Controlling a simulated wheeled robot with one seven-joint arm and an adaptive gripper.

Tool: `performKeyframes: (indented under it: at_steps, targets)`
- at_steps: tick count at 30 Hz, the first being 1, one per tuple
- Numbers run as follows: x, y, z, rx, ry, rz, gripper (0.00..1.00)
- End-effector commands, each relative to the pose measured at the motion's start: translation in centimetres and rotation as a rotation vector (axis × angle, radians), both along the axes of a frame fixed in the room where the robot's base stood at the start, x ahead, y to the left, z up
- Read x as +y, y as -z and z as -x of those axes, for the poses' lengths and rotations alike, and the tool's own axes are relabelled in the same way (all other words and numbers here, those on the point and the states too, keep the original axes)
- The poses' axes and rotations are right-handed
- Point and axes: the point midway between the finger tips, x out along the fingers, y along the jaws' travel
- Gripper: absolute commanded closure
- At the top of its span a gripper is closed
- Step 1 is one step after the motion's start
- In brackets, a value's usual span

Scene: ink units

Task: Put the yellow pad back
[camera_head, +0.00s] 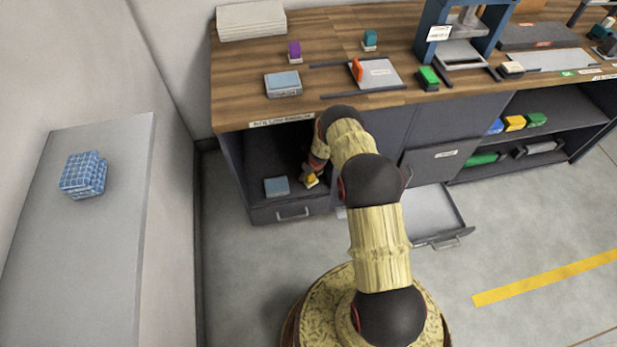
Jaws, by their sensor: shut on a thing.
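My gripper (311,178) is low inside the open left bay (262,160) of the cabinet, under the wooden worktop. It is shut on a small yellow block, which seems to be the yellow pad (311,181). The block is small in the picture and partly covered by my gripper, and I cannot tell whether it touches the bay floor. A flat blue-grey pad (277,187) lies in the same bay, just left of my gripper. Another yellow block (514,123) stands between a blue and a green one on the right shelf.
The worktop (235,97) above carries a blue-topped pad (283,83), a clipboard (378,73), stamps and a blue press (487,35). An open drawer (440,240) juts out right of my arm. A grey bench (85,260) with checked blue cloth (83,175) stands left.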

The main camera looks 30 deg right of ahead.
Motion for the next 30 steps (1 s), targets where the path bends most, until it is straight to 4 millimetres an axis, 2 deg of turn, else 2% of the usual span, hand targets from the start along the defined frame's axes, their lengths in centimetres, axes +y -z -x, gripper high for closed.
performKeyframes:
  at_steps: [14, 15, 24, 30]
  targets:
    - [-0.11, 0.67, -0.19, -0.003, 0.0, 0.002, 0.76]
    - [-0.11, 0.6, -0.21, -0.004, 0.0, 0.002, 0.5]
    - [-0.12, 0.58, -0.21, -0.004, 0.0, 0.002, 0.34]
    - [-0.11, 0.57, -0.22, -0.004, 0.0, 0.002, 0.34]
